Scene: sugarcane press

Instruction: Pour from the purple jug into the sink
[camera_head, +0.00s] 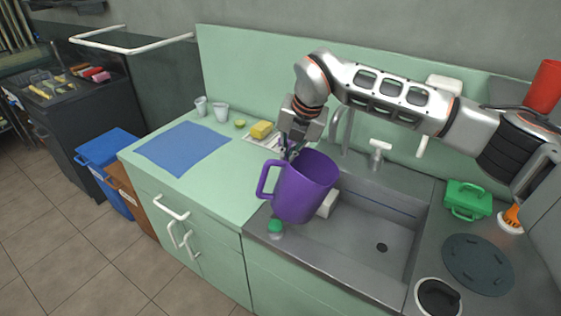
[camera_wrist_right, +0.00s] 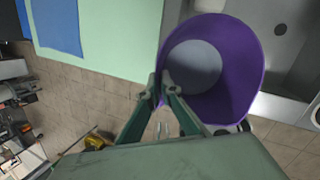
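The purple jug (camera_head: 303,188) is at the left part of the steel sink (camera_head: 345,255), open top up and slightly tilted, its handle pointing left. It seems raised above the sink edge. My right gripper (camera_head: 290,152) comes down from above at the jug's rim, its fingers closed on the wall. In the right wrist view, the fingers (camera_wrist_right: 166,88) meet the near rim of the jug (camera_wrist_right: 238,75). The jug's inside shows a grey round area; I cannot tell if it is liquid or the bottom. My left gripper is not in view.
The faucet (camera_head: 345,130) is behind the sink. A green box (camera_head: 468,198) is to the right.

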